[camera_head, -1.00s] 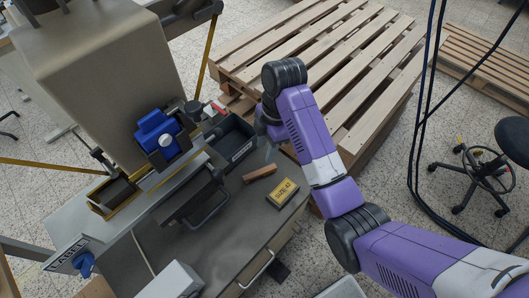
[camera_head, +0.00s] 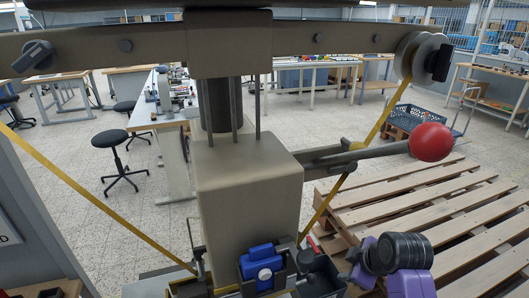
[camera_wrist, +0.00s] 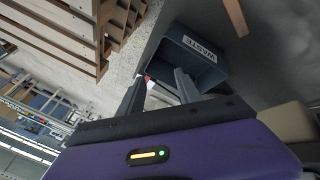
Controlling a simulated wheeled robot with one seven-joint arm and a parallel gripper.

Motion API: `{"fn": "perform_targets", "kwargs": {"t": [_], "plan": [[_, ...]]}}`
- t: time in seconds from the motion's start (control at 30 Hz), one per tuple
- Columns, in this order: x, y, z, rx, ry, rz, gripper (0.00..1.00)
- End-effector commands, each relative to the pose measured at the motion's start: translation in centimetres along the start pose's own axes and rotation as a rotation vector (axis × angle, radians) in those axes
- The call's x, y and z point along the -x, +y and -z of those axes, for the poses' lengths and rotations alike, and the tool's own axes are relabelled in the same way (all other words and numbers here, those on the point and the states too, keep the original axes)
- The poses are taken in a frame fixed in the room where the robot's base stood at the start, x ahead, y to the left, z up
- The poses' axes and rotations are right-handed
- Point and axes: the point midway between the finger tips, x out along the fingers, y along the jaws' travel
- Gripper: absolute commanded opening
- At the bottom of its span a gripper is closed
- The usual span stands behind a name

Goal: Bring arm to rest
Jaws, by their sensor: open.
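My purple arm (camera_head: 410,281) shows at the bottom right of the head view, beside the foil stamping press (camera_head: 248,190). In the wrist view my gripper (camera_wrist: 160,84) is open, its two grey fingers apart with nothing held between them. The fingers point toward a dark bin labelled WASTE (camera_wrist: 217,72), and one fingertip overlaps the bin in the picture. In the head view the gripper is mostly hidden behind the wrist and cut off by the lower edge.
The press lever with a red ball (camera_head: 431,142) sticks out to the right. A blue clamp unit (camera_head: 261,264) sits at the press's base. A black stool (camera_head: 112,138) stands at the back left on open floor.

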Motion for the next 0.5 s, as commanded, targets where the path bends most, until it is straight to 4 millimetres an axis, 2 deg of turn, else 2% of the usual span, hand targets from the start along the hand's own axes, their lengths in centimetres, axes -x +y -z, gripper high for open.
{"fn": "perform_targets", "kwargs": {"t": [0.17,0.37,0.5], "plan": [[0.2,0.1,0.3,-0.247,0.151,-0.243,0.41],[2.7,-3.0,-0.8,-0.493,0.352,-0.443,0.41],[5.5,-6.1,-2.0,-0.623,0.481,-0.531,0.41]]}}
